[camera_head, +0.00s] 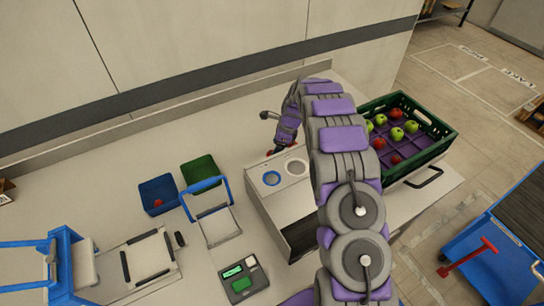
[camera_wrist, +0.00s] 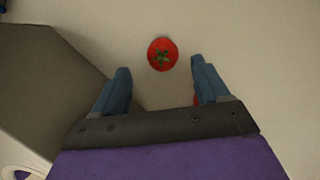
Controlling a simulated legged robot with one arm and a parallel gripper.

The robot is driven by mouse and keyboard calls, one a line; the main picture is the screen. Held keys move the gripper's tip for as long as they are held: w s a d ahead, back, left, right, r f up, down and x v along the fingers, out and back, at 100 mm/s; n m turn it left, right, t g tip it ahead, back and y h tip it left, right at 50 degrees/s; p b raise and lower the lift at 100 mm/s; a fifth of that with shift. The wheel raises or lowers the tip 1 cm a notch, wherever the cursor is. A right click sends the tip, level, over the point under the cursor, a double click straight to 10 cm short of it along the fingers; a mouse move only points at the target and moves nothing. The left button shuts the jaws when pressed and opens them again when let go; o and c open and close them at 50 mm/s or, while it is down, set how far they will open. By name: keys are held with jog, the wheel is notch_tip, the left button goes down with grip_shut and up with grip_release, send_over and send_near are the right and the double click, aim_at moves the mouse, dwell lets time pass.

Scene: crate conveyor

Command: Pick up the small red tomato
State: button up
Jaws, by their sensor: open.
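A small red tomato (camera_wrist: 162,54) with a green calyx lies on the pale surface in the wrist view. It is just beyond the fingertips and roughly centred between them. My gripper (camera_wrist: 160,72) is open, with one blue-grey finger on each side and nothing between them. A bit of red shows by the right finger; I cannot tell what it is. In the head view my arm reaches over the counter, and its end (camera_head: 280,132) is near the back, behind a grey box. The tomato cannot be clearly made out there.
The grey box (camera_head: 270,205) with two round openings stands close to my gripper; a dark slanted block edge is left in the wrist view. A green crate (camera_head: 436,150) holds red and green fruit. A blue bin (camera_head: 152,190) and green bin (camera_head: 199,165) stand left. A wall bounds the back.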

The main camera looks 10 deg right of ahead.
jog(key=b+x, duration=0.1)
jog(key=x, duration=0.4)
jog(key=shift+w+d, duration=0.15)
jog(key=shift+w, duration=0.05)
jog(key=c, duration=1.1)
